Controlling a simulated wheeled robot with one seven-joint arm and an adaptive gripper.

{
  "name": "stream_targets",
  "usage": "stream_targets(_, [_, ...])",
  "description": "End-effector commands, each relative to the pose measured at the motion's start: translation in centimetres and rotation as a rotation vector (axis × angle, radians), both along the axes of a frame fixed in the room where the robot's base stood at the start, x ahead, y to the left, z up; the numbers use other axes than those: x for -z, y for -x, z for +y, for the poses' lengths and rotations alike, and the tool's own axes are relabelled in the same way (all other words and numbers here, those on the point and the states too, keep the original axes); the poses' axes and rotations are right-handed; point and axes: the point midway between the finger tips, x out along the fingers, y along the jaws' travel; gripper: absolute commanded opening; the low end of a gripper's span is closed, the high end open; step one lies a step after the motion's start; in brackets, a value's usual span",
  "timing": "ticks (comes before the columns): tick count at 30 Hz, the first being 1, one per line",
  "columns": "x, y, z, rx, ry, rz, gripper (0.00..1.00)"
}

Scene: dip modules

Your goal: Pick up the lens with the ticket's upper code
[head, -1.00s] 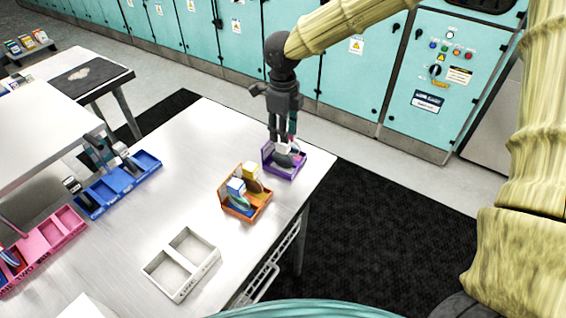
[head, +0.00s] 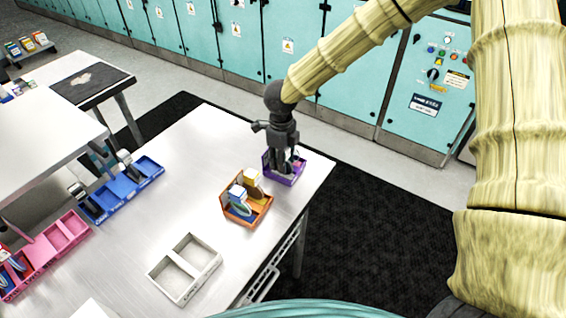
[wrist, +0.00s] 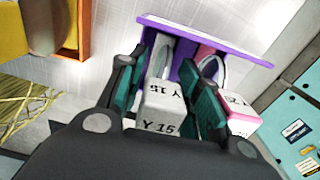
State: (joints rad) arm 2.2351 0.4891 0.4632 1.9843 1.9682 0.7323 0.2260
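My gripper (head: 281,168) is low over the purple tray (head: 297,178) at the table's far right corner. In the wrist view my gripper (wrist: 167,85) is open, its dark green fingers on either side of a lens with a white block handle (wrist: 163,112) reading "Y 15". Its clear disc stands between the fingers in the purple tray (wrist: 210,38). I see no readable ticket.
An orange tray (head: 226,208) with a blue-and-white and a yellow-and-white lens stands close to the left. An empty white two-compartment tray (head: 171,290) lies nearer. Blue (head: 128,186) and pink (head: 50,254) trays are at the left. The middle of the table is bare.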

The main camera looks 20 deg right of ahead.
Motion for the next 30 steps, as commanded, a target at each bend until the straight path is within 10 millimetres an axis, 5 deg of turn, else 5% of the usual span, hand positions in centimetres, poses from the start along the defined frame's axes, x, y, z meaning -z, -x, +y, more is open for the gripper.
stream_targets(13, [1.7,0.0,-0.1,0.0,0.0,-0.001,0.34])
stream_targets(19, [1.7,0.0,-0.1,0.0,0.0,-0.001,0.01])
stream_targets(30, [1.7,0.0,-0.1,0.0,0.0,-0.001,0.0])
